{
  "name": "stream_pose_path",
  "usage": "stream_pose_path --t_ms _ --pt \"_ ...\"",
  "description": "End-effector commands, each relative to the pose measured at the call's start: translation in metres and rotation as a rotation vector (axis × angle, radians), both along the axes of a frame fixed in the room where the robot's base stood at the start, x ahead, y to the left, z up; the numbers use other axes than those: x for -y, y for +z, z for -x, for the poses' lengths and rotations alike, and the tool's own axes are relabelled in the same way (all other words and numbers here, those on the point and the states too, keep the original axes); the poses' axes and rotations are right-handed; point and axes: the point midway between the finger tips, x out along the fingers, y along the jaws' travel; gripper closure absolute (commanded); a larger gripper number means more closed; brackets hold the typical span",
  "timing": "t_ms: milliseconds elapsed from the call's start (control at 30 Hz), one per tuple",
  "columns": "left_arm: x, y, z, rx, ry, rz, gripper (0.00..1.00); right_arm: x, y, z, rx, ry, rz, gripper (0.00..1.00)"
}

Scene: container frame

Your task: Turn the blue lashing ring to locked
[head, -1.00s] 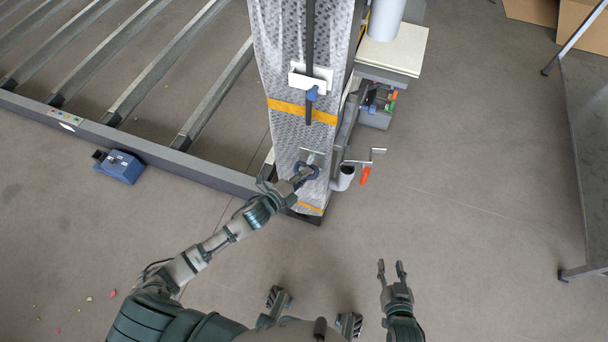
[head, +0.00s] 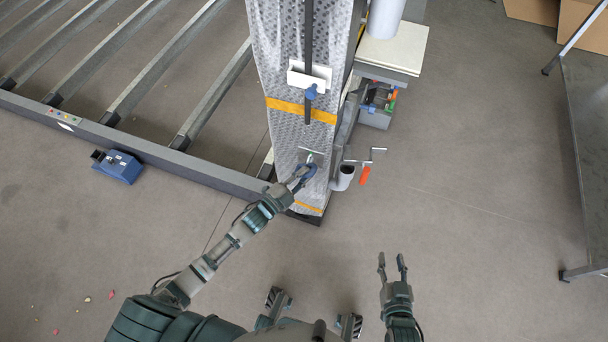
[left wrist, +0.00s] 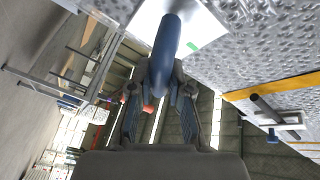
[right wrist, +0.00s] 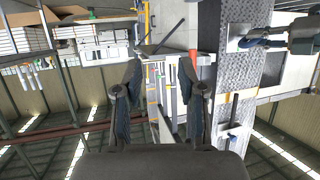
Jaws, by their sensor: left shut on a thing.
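The blue lashing ring (head: 307,171) is on the lower part of the wrapped, patterned column, just above the lower orange strap. My left gripper (head: 299,180) is at the ring and partly covers it in the head view. In the left wrist view the blue ring (left wrist: 165,55) runs between the two fingers of my left gripper (left wrist: 160,90), which are shut on it. A pale plate with a small green mark sits behind the ring. My right gripper (head: 392,262) is open and empty above the floor, away from the column. Its spread fingers also show in the right wrist view (right wrist: 160,85).
An orange-handled crank (head: 365,174) and a white cup-like tube (head: 344,173) stand right of the ring. A blue box (head: 120,167) lies on the floor at left, beside the roller frame (head: 150,153). A metal table (head: 590,150) is at far right. The floor between is clear.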

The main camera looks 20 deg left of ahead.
Motion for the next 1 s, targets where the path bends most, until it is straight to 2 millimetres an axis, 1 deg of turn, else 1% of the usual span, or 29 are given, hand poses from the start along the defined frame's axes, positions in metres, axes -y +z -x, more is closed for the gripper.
stream_pose_path --t_ms 33,400,700,1000 --pt "-0.003 -0.008 -0.001 -0.015 0.008 0.041 1.00 -0.001 0.000 -0.001 0.015 0.000 -0.005 0.60" --pt "-0.002 -0.008 0.000 -0.028 0.009 0.395 1.00 -0.007 0.019 -0.012 0.153 0.004 -0.044 0.60" --pt "-0.001 -0.008 0.000 -0.038 0.008 0.669 1.00 -0.010 0.033 -0.016 0.250 0.005 -0.072 0.60" --pt "0.000 -0.008 0.000 -0.047 0.007 0.871 1.00 -0.011 0.041 -0.018 0.304 0.004 -0.087 0.60"
